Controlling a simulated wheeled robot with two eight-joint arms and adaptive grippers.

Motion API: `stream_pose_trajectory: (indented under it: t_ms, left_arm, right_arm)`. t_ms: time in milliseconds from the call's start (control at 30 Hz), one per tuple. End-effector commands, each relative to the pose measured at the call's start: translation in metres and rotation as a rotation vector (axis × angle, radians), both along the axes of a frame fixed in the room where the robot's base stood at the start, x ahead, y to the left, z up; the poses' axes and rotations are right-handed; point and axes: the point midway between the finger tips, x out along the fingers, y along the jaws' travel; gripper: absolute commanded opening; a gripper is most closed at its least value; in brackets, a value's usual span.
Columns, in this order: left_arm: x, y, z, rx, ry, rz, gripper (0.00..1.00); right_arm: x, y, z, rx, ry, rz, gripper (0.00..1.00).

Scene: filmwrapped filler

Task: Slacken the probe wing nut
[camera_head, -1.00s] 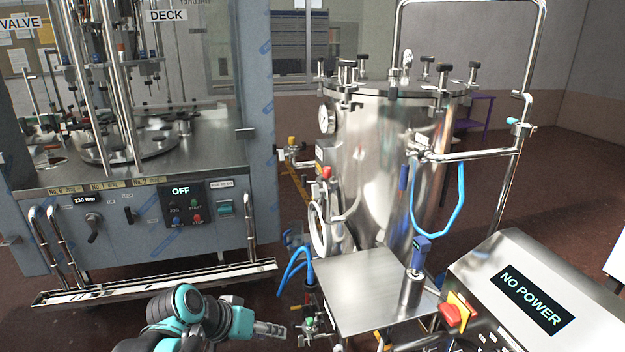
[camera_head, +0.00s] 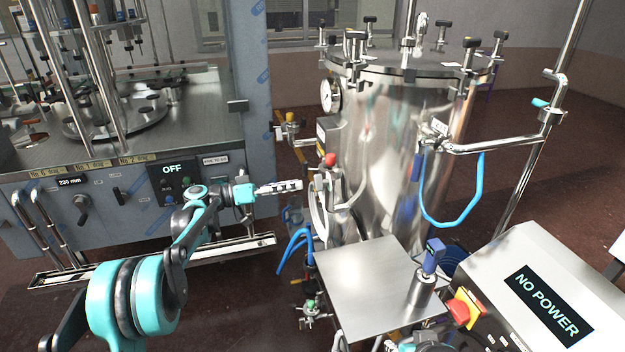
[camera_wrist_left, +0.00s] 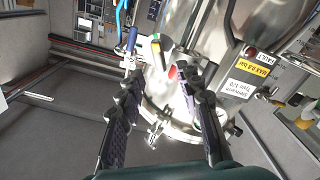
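The steel pressure vessel (camera_head: 385,150) stands at the centre, with several black-knobbed clamps (camera_head: 470,45) around its lid. I cannot pick out with certainty which fitting is the probe wing nut. A blue-bodied part (camera_head: 418,172) hangs by the rail clamp (camera_head: 434,132). My left gripper (camera_head: 298,186) is left of the vessel, near the red knob (camera_head: 330,160) and the round side fitting (camera_head: 318,215). A small teal and white piece at the bottom edge may be my right arm.
A steel side table (camera_head: 365,280) carries a blue-topped post (camera_head: 432,258). The NO POWER box (camera_head: 545,290) stands at the right. The filling machine (camera_head: 110,165), marked OFF, is at the left. Blue hoses (camera_head: 292,250) hang below the gripper, and a steel rail (camera_head: 500,145) stands right of the vessel.

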Motion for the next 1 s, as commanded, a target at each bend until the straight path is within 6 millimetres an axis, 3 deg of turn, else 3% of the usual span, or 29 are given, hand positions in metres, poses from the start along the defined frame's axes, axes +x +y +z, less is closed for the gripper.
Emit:
stream_pose_trajectory:
  t_ms: [300, 700, 733, 867, 1000]
  left_arm:
    - [0.015, -0.049, -0.002, 0.001, 0.003, -0.002, 0.35]
    - [0.019, -0.06, 0.0, 0.002, 0.003, 0.0, 0.35]
    - [0.019, -0.06, 0.0, 0.002, 0.003, 0.0, 0.33]
    - [0.019, -0.06, 0.0, 0.002, 0.003, 0.0, 0.0]
    - [0.019, -0.06, 0.0, 0.002, 0.003, 0.0, 0.0]
  right_arm:
    - [0.0, 0.0, -0.015, 0.0, 0.0, 0.0, 0.4]
    - [0.0, 0.0, -0.017, 0.0, 0.0, 0.0, 0.4]
    - [0.0, 0.0, -0.017, 0.0, 0.0, 0.0, 0.4]
    - [0.0, 0.0, -0.017, 0.0, 0.0, 0.0, 0.4]
    - [0.0, 0.0, -0.017, 0.0, 0.0, 0.0, 0.4]
